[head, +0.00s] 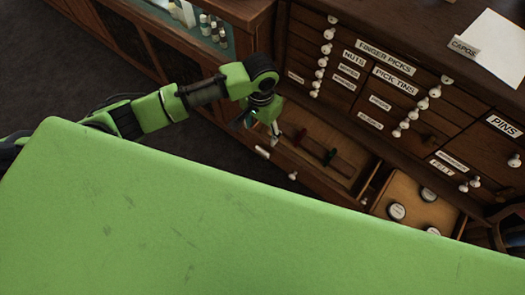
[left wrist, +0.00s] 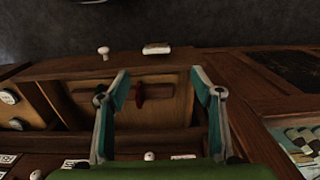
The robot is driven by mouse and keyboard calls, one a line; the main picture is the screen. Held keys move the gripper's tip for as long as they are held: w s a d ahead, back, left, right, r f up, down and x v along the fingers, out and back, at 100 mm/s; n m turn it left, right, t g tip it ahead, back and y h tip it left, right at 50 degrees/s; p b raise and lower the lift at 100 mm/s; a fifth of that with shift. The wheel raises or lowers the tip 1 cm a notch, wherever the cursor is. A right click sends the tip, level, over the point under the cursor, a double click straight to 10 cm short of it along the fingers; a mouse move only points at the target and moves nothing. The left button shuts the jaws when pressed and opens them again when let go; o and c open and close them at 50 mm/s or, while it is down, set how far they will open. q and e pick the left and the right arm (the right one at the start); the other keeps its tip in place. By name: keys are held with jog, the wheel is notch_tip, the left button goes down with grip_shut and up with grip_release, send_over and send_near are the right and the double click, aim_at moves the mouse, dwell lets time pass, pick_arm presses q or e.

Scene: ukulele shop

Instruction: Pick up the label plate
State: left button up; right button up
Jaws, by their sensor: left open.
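A white label plate reading CAPOS (head: 463,46) is on the dark cabinet top at the upper right, beside a white sheet. My left gripper (head: 262,118) is far to its left, over an open drawer (head: 313,152). In the left wrist view my left gripper (left wrist: 159,74) is open and empty, its fingers spread above that drawer. A small white plate (left wrist: 156,48) is on the drawer's front edge, just beyond the fingertips; no text on it can be read. My right gripper is not clearly in view.
A second open drawer (head: 385,190) holds round tins. Knobs stick out from the cabinet front (head: 370,80). A green surface fills the lower head view. A glass-fronted case (head: 200,35) stands at upper left.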

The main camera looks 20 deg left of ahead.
pick_arm(q)
send_over(263, 151)
jog(key=f, duration=0.7)
jog(key=shift+w+a, duration=0.2)
jog(key=shift+a, duration=0.15)
jog(key=shift+s+d+f, duration=0.1)
jog(key=shift+d+f, duration=0.05)
jog(key=shift+f, duration=1.2)
jog(key=shift+s+d+f, duration=0.1)
jog(key=shift+f, duration=1.25)
jog(key=c, duration=1.1)
